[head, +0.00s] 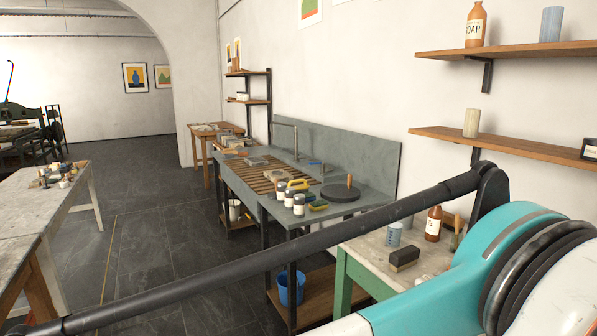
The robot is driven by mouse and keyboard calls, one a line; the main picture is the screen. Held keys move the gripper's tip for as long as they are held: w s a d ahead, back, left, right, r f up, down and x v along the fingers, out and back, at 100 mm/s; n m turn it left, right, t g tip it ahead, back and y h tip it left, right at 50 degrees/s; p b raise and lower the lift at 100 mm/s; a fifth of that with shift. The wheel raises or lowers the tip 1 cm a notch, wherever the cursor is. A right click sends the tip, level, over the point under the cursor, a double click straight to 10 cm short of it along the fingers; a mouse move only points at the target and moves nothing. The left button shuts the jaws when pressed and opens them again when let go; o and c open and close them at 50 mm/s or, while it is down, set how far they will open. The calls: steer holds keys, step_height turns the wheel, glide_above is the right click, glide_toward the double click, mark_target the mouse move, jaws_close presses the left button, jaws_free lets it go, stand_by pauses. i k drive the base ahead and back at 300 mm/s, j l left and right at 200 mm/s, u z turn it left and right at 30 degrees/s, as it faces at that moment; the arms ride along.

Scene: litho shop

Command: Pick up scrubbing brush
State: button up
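I cannot pick out the scrubbing brush with certainty. My arm crosses the foreground and hides part of the green table. My gripper is outside the head view.
A cup (394,235) and a brown bottle (433,224) stand near the dark block. A black disc (341,192) lies on the bench. A blue bucket (291,288) sits below it. Wall shelves (510,142) are at right. A worktable (40,215) is at left, with open floor between.

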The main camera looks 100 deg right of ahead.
mark_target(304, 188)
steer(key=l+z, duration=0.1)
steer(key=z, duration=0.35)
steer(key=i+l+z, duration=0.1)
steer(key=z, duration=0.4)
steer(key=l+z, duration=0.1)
steer(key=z, duration=0.35)
steer(key=i+z, duration=0.15)
steer(key=z, duration=0.3)
steer(key=i+z, duration=0.1)
steer(key=z, duration=0.4)
steer(key=i+j+z, duration=0.1)
steer(key=i+z, duration=0.3)
steer(key=i+j+z, duration=0.4)
steer(key=i, duration=0.15)
steer(key=i+j+z, duration=0.8)
steer(key=i+j, duration=0.2)
steer(key=j, duration=0.2)
steer(key=i+j, duration=0.25)
steer(key=j, duration=0.15)
steer(key=i+j, duration=0.2)
steer(key=j, duration=0.2)
